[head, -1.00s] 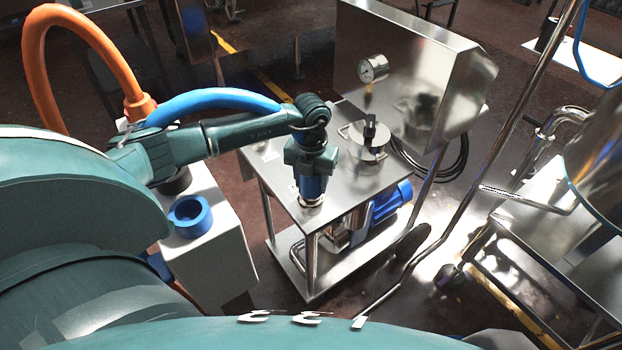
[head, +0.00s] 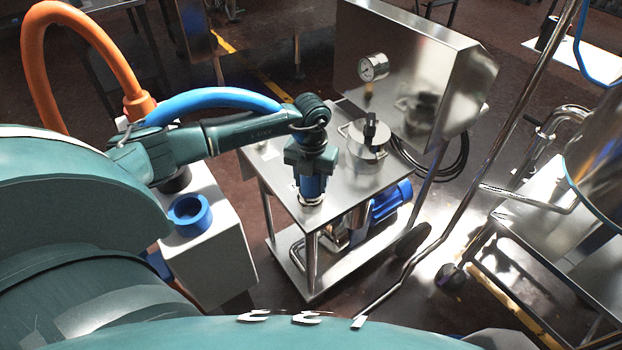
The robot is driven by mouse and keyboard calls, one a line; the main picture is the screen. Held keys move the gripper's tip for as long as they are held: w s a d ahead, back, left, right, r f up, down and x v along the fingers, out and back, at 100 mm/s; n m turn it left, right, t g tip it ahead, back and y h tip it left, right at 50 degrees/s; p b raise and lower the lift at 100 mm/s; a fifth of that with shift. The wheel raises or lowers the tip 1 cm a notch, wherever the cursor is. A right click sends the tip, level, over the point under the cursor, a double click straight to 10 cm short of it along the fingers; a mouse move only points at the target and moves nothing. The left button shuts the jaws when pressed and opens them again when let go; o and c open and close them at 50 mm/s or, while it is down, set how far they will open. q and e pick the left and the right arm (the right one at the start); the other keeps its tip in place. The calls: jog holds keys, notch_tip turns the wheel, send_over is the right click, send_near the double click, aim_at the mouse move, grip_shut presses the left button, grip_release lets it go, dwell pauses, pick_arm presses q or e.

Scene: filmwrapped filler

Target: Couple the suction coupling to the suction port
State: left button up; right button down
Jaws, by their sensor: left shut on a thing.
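My left gripper (head: 312,172) points straight down above the front part of the steel cart top. It is shut on the blue suction coupling (head: 312,188), which is upright. The coupling's lower end is at the pale metal ring of the suction port (head: 310,202) on the cart top. The coupling covers most of the port, and I cannot tell whether it is fully seated. My right gripper is not in view.
The steel cart (head: 265,160) carries a lidded fitting (head: 368,140), a large steel box with a gauge (head: 373,67), and a blue motor (head: 390,202) below. A blue ring (head: 190,214) sits on a white box (head: 215,255) at left. A blue hose (head: 215,100) arches behind my arm.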

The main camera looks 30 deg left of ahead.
pick_arm(q)
jog(key=o, duration=1.4)
jog(key=shift+f, duration=0.1)
jog(key=shift+r, duration=0.3)
notch_tip(320, 180, up, 13)
jog(key=shift+f, duration=0.15)
